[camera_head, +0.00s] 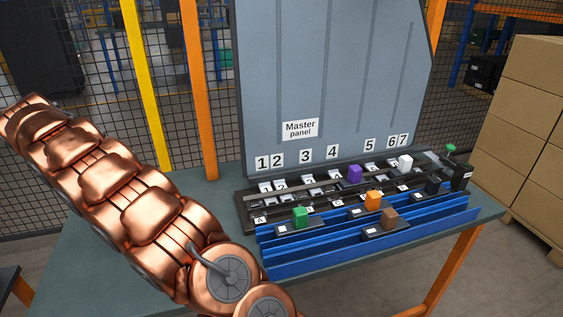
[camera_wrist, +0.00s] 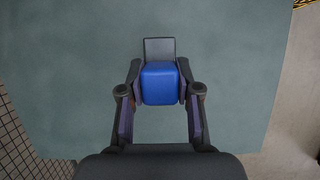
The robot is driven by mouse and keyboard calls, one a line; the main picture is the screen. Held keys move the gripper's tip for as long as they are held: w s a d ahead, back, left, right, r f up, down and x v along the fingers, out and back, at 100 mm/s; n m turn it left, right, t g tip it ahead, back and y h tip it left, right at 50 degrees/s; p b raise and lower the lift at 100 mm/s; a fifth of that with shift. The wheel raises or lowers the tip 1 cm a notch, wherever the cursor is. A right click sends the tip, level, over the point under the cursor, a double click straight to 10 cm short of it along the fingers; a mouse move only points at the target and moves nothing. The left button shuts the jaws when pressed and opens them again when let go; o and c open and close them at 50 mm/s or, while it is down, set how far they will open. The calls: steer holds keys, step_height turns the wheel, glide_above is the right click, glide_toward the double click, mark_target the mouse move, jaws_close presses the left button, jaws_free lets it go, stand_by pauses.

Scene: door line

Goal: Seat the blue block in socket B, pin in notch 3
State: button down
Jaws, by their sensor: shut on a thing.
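My gripper (camera_wrist: 160,88) is shut on the blue block (camera_wrist: 160,83) in the wrist view, with one finger on each side. A dark grey flat plate (camera_wrist: 159,48) shows at the block's far side. Grey-green table top lies below them in that view. The head view does not show my gripper or the blue block. The socket rail (camera_head: 290,200) runs along the table below the Master panel (camera_head: 300,129), with number labels 1 to 7 above it. A label A (camera_head: 260,220) is at its left front. I cannot make out socket B or the pin clearly.
Purple (camera_head: 354,174) and white (camera_head: 405,162) blocks sit in the rail behind. Cardboard boxes (camera_head: 525,130) stand right. The table's left part (camera_head: 95,250) looks clear.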

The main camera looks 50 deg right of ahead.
steer(key=s+d+r+p, duration=0.2)
steer(key=s+d+r, duration=0.15)
steer(key=d, duration=0.65)
steer(key=s+d+r+p, duration=0.15)
steer(key=s+d, duration=0.25)
steer(key=d, duration=0.5)
steer(key=s+d+r+p, duration=0.1)
steer(key=s+d+r, duration=0.25)
steer(key=d, duration=0.65)
steer(key=s+d+p, duration=0.2)
steer(key=s+d, duration=0.8)
steer(key=s, duration=0.2)
steer(key=s+d+f+b, duration=0.1)
steer(key=s+d+f, duration=0.2)
steer(key=s+f, duration=0.1)
steer(key=shift+s+f, duration=0.15)
steer(key=shift+s, duration=0.65)
steer(key=shift+f, duration=0.1)
steer(key=shift+f+b, duration=1.05)
steer(key=shift+f, duration=1.05)
steer(key=c, duration=0.7)
jaws_free()
